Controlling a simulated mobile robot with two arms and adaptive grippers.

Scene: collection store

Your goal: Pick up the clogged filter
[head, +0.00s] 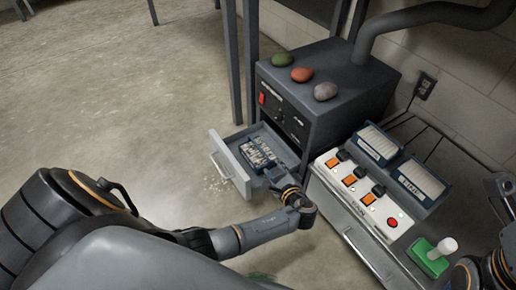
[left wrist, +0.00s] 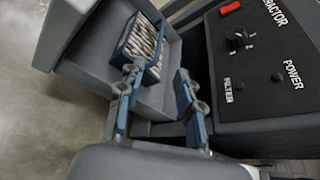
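The clogged filter (head: 258,154), a blue frame with dirty grey-white pleats, lies in the pulled-out drawer (head: 231,165) of the dark extractor. It also shows in the left wrist view (left wrist: 146,42), beyond my fingertips. My left gripper (head: 274,175) is at the drawer's near right side, close to the filter. In the left wrist view my left gripper (left wrist: 158,78) has its two blue fingers apart with nothing between them; the left finger partly overlaps the filter's near end. Whether it touches cannot be told. My right arm shows at the right edge, its fingers out of view.
The extractor (head: 328,112) stands right behind the drawer, with several stones on top. Two blue filters with white pleats (head: 378,143) (head: 421,181) sit at the right.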

